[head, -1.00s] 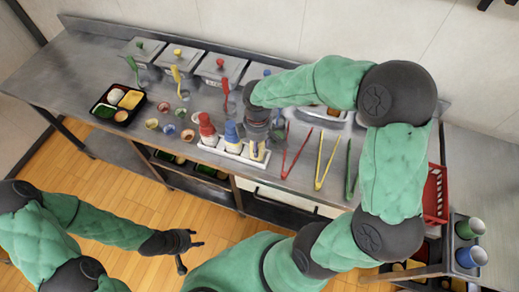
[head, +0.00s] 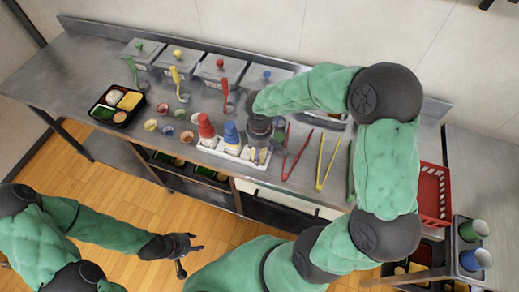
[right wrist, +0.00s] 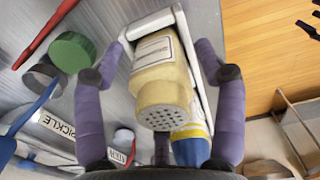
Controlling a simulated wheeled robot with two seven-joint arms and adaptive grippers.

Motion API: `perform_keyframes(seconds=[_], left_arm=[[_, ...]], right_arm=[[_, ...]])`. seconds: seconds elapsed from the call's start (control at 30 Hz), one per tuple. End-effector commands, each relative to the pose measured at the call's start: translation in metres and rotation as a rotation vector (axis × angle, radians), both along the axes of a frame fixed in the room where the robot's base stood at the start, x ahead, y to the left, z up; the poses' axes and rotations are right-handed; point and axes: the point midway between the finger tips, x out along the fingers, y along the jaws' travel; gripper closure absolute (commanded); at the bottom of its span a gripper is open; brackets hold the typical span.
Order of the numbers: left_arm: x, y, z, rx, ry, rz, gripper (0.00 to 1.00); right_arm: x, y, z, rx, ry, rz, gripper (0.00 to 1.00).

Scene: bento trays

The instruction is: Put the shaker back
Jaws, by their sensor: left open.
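The shaker (right wrist: 162,85) is pale yellow with a perforated top and a white label, seen from above in the right wrist view. It stands in the white rack (right wrist: 198,75), whose rim runs beside it. My right gripper (right wrist: 158,58) has its purple fingers spread on both sides of the shaker, with gaps visible, so it looks open. My left gripper (head: 188,253) is open and empty over the floor, away from the counter.
Red (head: 206,127) and blue (head: 231,133) bottles stand in the rack left of my right gripper. Red tongs (head: 298,157) and yellow tongs (head: 327,163) lie to its right. Small bowls, lidded containers and a bento tray (head: 119,104) occupy the counter's left and back.

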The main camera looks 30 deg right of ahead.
Motion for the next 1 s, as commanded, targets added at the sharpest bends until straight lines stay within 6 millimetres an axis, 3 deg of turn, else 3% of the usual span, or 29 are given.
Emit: perform_keyframes(seconds=[0.37,0.47,0.8,1.0], left_arm=[[0.0,0.0,0.004,0.0,0.0,0.0,0.55],[0.0,0.0,0.008,0.0,0.0,0.0,0.55],[0.0,0.0,0.028,0.0,0.0,0.0,0.55],[0.0,0.0,0.035,0.0,0.0,0.0,0.55]], right_arm=[[0.0,0.0,0.007,0.0,-0.001,0.0,0.27],[0.001,0.0,0.019,-0.001,-0.002,0.0,0.27],[0.001,0.0,0.087,0.0,-0.004,0.0,0.27],[0.0,-0.001,0.114,-0.001,-0.002,0.0,0.27]])
